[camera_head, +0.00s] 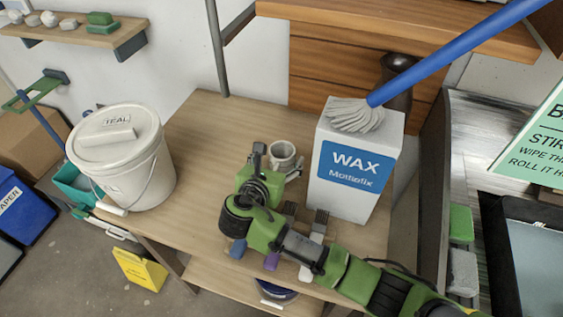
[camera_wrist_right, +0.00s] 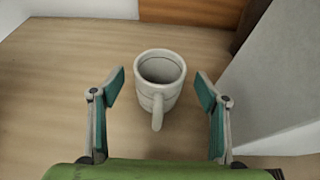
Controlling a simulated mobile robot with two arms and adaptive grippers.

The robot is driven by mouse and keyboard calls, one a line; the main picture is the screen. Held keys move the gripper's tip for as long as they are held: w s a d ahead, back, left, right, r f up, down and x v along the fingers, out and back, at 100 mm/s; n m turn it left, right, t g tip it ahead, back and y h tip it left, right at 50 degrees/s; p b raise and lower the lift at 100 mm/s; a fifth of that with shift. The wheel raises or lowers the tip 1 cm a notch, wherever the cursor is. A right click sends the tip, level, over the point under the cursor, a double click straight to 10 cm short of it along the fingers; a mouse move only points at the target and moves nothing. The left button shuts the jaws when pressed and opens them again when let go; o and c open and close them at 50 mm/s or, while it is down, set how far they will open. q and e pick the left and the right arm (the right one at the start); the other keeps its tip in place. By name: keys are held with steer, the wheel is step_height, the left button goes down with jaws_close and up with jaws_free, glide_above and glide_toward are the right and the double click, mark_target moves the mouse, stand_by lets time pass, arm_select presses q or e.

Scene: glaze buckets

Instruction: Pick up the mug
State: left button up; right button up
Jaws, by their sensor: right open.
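The mug (camera_head: 282,154) is off-white and stands upright on the wooden table, left of the wax box. In the right wrist view the mug (camera_wrist_right: 160,78) has its handle turned toward the bottom of the picture. My right gripper (camera_wrist_right: 161,88) is open, with one finger on each side of the mug and a gap on both sides. In the head view my right gripper (camera_head: 273,160) is next to the mug, partly covering the area around it. My left gripper is not in view.
A white WAX box (camera_head: 352,180) stands close right of the mug, with a blue-handled mop (camera_head: 355,116) over it. A white TEAL bucket (camera_head: 130,165) stands at the table's left. Brushes (camera_head: 316,228) lie by my arm. Bare table lies between bucket and mug.

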mark_target(282, 153)
steer(key=shift+x, duration=1.4)
steer(key=shift+s, duration=0.1)
steer(key=c, duration=1.4)
steer(key=shift+c, duration=0.2)
steer(key=shift+r, duration=0.15)
